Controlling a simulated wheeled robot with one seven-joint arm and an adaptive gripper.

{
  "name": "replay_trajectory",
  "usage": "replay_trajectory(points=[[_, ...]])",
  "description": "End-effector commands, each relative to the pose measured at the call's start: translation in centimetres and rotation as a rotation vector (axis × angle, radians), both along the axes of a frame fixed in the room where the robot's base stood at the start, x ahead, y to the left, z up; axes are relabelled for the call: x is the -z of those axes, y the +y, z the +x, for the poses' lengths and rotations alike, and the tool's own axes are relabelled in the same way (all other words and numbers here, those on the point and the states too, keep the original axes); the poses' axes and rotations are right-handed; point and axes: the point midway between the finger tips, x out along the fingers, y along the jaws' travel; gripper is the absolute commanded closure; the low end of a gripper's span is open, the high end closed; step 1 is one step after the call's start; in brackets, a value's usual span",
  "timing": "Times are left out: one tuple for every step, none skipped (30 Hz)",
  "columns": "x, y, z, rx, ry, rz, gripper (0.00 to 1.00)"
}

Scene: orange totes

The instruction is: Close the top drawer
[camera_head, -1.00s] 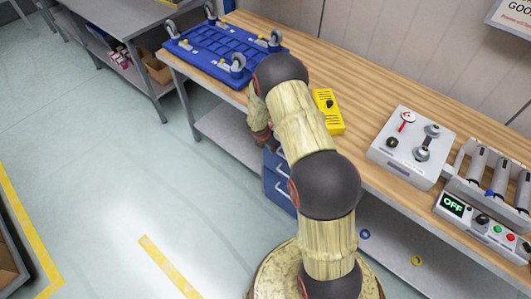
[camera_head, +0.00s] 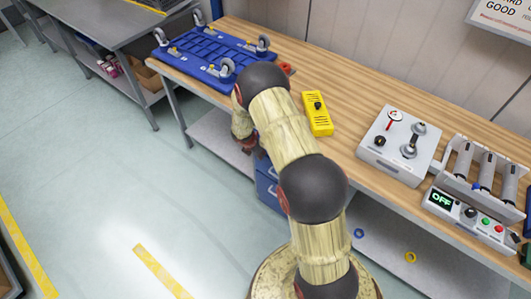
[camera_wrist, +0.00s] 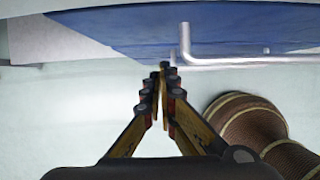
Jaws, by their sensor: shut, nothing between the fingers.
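The blue drawer unit (camera_head: 268,188) stands under the wooden workbench, mostly hidden behind my arm in the head view. In the wrist view, a blue drawer face (camera_wrist: 125,28) spans the top, with a light metal bar handle (camera_wrist: 245,62) on the right. My gripper (camera_wrist: 165,68) is shut and empty, its fingertips at the left end of the handle; I cannot tell whether they touch it. In the head view my gripper (camera_head: 250,147) is beside the unit, partly hidden by my arm. How far the top drawer stands out cannot be told.
The workbench (camera_head: 345,95) holds a blue wheeled platform (camera_head: 210,55), a yellow device (camera_head: 318,113), a grey control box (camera_head: 398,147) and a panel reading OFF (camera_head: 468,215). A lower shelf (camera_head: 385,240) carries small rings. Floor to the left is clear.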

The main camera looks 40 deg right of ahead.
Motion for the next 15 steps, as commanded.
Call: replay_trajectory(points=[[-1.2, 0.6, 0.1, -0.001, -0.004, -0.001, 1.00], [-1.9, 0.8, 0.0, -0.001, -0.003, 0.000, 1.00], [-2.9, 1.1, -0.1, -0.001, -0.003, -0.001, 1.00], [-3.5, 1.3, -0.2, -0.001, -0.003, -0.001, 1.00], [-4.1, 1.6, -0.4, -0.001, -0.002, 0.000, 1.00], [-4.8, 1.9, -0.5, 0.000, -0.001, -0.001, 1.00], [-5.4, 2.1, -0.6, -0.001, -0.001, -0.001, 1.00], [-5.9, 2.3, -0.7, -0.001, -0.001, 0.000, 1.00], [-6.5, 2.6, -0.7, 0.000, -0.001, 0.000, 1.00], [-7.0, 2.8, -0.7, 0.000, -0.002, 0.001, 1.00], [-7.4, 2.9, -0.8, -0.001, -0.002, 0.001, 1.00], [-7.9, 3.1, -0.9, -0.001, -0.001, 0.000, 1.00], [-8.1, 3.2, -1.0, -0.001, 0.000, 0.000, 1.00], [-8.4, 3.3, -1.0, -0.001, 0.001, 0.000, 1.00], [-8.7, 3.5, -1.1, 0.000, 0.001, 0.000, 1.00]])
